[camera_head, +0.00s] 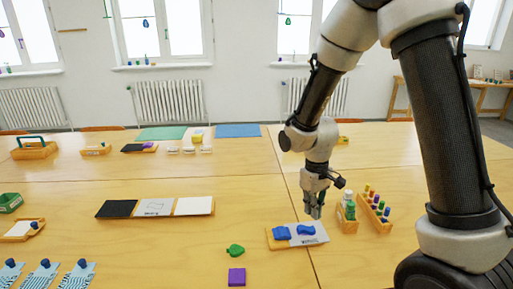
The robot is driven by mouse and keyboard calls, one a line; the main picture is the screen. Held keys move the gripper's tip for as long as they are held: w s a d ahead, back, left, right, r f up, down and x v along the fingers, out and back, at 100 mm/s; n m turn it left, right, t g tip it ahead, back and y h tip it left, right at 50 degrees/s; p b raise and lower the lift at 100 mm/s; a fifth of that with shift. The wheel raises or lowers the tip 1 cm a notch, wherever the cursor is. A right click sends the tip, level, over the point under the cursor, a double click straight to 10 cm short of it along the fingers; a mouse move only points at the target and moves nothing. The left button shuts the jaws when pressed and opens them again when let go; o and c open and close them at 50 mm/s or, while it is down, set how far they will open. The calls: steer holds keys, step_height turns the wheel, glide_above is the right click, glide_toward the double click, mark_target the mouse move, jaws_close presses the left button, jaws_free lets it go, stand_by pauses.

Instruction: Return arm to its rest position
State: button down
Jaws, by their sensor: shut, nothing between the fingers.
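My arm reaches in from the right side of the head view and bends down over the table (150,245). My gripper (316,213) points downward and is shut with nothing in it. It hangs just above or behind the right end of a wooden tray (279,244) that holds blue pieces (293,232) and a light card. The gap between the fingertips and the tray is too small to judge.
A wooden box of bottles (347,222) and a rack of colored pegs (376,213) stand close right of my gripper. A three-panel tray (155,207) lies further left.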

steer(key=s+d+r+m+t, duration=0.1)
steer(key=s+d+r, duration=0.3)
steer(key=r, duration=0.4)
steer(key=s+d+r+m+t, duration=0.2)
steer(key=s+d+r, duration=0.3)
steer(key=s+r, duration=0.2)
steer(key=s+d+r+m+t, duration=0.2)
steer(key=s+d+r, duration=0.3)
steer(key=r, duration=0.5)
steer(key=shift+s+d+m, duration=0.15)
steer(key=shift+s+m, duration=0.15)
steer(key=shift+s, duration=0.45)
